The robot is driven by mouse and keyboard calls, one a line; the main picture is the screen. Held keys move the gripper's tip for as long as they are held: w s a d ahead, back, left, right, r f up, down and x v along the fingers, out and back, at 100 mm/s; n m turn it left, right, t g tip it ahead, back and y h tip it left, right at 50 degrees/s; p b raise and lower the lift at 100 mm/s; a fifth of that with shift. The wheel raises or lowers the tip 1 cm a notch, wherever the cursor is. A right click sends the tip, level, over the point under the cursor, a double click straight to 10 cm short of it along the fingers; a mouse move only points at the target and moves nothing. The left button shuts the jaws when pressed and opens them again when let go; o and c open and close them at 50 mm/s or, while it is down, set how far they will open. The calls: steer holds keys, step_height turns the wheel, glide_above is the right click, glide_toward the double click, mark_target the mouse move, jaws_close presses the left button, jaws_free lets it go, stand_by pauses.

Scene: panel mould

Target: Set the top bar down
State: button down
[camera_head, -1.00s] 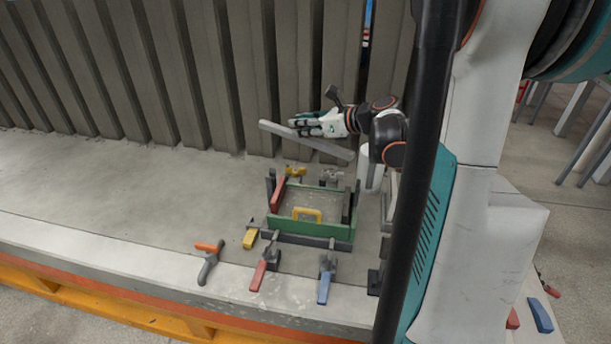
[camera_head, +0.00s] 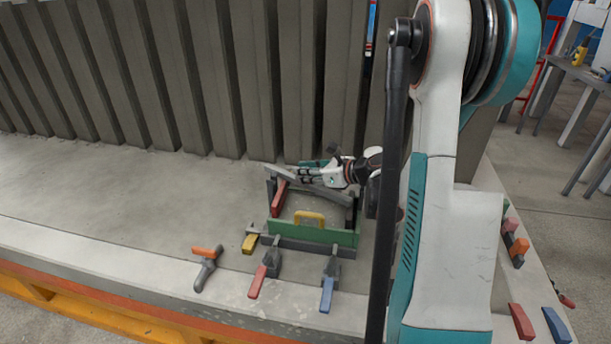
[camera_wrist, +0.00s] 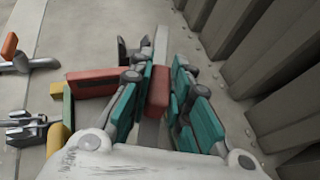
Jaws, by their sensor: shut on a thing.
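The top bar (camera_head: 279,173) is a long grey bar. In the head view it slopes down to the right over the back of the panel mould. My gripper (camera_head: 307,174) is shut on it near its middle. In the wrist view the bar (camera_wrist: 161,42) runs away between the teal fingers of my gripper (camera_wrist: 157,95), and a dull red block (camera_wrist: 158,84) on its line sits between them. The mould has a green front wall (camera_head: 305,231) and a red bar (camera_head: 279,199) at its left. Whether the bar touches the mould is unclear; my gripper hides part of the back.
A yellow handle (camera_head: 309,217) stands inside the mould. In front are clamps with red (camera_head: 257,281), blue (camera_head: 327,294) and yellow (camera_head: 250,243) handles. An orange-handled clamp (camera_head: 206,262) lies apart at left. Tall grey panels (camera_head: 230,80) stand behind. The slab left of the mould is clear.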

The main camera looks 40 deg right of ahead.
steer(key=shift+f, duration=0.3)
steer(key=c, duration=1.5)
jaws_free()
steer(key=shift+r, duration=0.2)
steer(key=shift+s+d+r, duration=0.1)
steer(key=shift+s+r, duration=0.1)
steer(key=shift+s, duration=0.05)
steer(key=p+v, duration=0.2)
steer(key=v, duration=0.9)
steer(key=shift+s+p, duration=0.3)
